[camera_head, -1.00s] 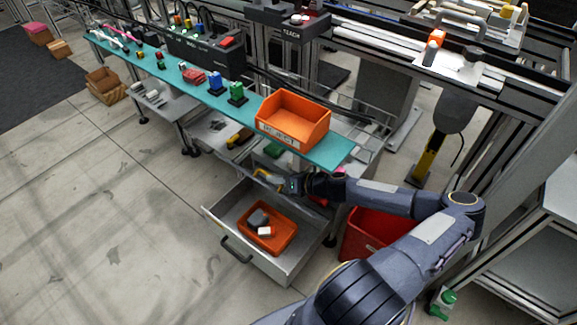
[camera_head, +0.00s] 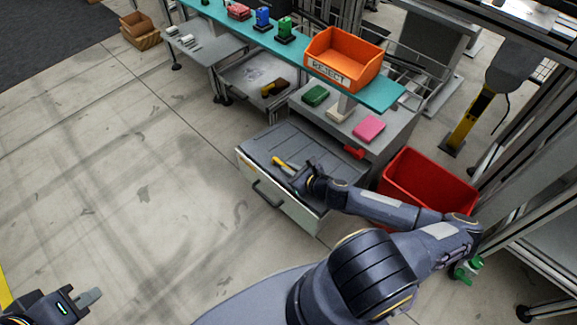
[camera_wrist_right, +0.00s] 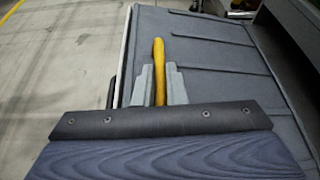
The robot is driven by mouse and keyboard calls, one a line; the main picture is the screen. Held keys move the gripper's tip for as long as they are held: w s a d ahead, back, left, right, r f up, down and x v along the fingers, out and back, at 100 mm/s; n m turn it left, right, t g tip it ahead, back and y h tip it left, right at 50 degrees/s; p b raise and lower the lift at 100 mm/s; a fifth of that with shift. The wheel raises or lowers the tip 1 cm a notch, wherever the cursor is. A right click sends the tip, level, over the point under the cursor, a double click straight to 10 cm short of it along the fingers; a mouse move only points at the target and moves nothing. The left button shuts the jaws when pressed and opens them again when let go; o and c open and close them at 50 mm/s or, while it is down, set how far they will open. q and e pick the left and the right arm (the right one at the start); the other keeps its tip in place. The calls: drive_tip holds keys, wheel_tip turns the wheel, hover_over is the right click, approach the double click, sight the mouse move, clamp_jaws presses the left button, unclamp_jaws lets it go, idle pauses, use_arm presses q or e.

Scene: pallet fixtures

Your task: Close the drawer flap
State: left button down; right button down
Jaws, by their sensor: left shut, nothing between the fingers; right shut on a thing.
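The grey ribbed drawer flap (camera_head: 315,150) lies over the pulled-out drawer (camera_head: 290,205) and hides its inside. I cannot tell whether the flap is fully seated on the rim. Its yellow handle (camera_head: 283,163) sticks up near the front left part. My right gripper (camera_head: 292,169) is shut on this handle. In the right wrist view the yellow handle (camera_wrist_right: 159,70) stands between the two grey fingers, with the flap (camera_wrist_right: 210,60) spread beyond. My left gripper (camera_head: 91,297) is shut and empty at the lower left, over the floor and far from the drawer.
A red bin (camera_head: 430,180) stands right of the drawer. Behind it, a shelf holds green, white and pink blocks (camera_head: 369,128). The orange reject bin (camera_head: 343,60) sits on the teal bench above. A green bottle (camera_head: 468,268) is at right. The floor at left is clear.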

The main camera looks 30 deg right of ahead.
use_arm(q)
drive_tip(key=shift+a+f+b, duration=0.3)
drive_tip(key=shift+f, duration=0.15)
use_arm(e)
drive_tip(key=shift+a+f, duration=0.45)
drive_tip(key=shift+f, duration=0.25)
drive_tip(key=shift+s, duration=0.1)
